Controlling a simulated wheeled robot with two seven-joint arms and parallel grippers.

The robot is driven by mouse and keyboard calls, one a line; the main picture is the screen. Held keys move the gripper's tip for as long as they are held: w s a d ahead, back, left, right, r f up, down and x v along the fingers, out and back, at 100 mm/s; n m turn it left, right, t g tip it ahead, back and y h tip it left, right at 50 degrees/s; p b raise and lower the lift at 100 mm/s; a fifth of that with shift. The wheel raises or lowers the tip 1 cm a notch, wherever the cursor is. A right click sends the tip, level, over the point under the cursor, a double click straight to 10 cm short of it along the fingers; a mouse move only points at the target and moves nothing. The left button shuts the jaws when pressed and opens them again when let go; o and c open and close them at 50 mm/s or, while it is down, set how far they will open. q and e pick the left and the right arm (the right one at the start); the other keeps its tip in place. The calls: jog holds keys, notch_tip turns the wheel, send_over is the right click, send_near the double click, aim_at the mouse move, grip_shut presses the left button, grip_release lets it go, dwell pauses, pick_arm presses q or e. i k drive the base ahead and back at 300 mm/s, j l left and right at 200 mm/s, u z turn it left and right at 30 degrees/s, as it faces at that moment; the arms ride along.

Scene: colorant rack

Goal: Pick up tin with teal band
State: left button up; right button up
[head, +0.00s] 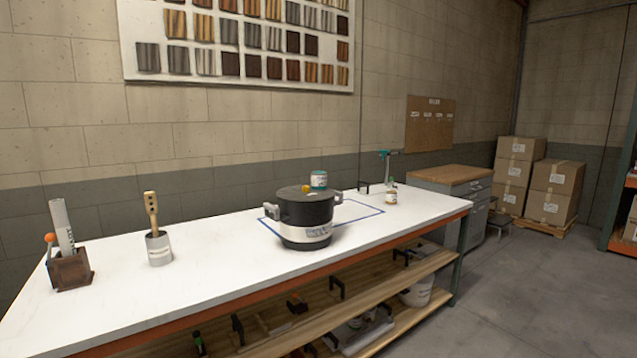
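The tin with the teal band (319,180) shows just above the back right of a large black lidded pot (305,212) on the white table. The pot hides its lower part, so I cannot tell what it rests on. Its visible part has a pale label below the teal. The pot has side handles, a pale band and a small yellow piece on its lid. Neither of my grippers is in view.
A blue outline (362,219) marks the white tabletop (215,270) around the pot. A small pale jar (391,196) stands to the right. On the left stand a grey cup with a wooden-handled tool (159,248) and a brown holder (70,269). The lower shelf (405,282) holds several items.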

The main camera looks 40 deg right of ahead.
aim_at(318, 179)
jog(key=i+l+z, duration=0.1)
jog(key=z, duration=0.3)
jog(key=i+l+z, duration=0.15)
jog(key=z, duration=0.25)
jog(key=i+l+z, duration=0.15)
jog(key=z, duration=0.25)
jog(key=i+l+z, duration=0.1)
jog(key=z, duration=0.3)
jog(key=i, duration=0.05)
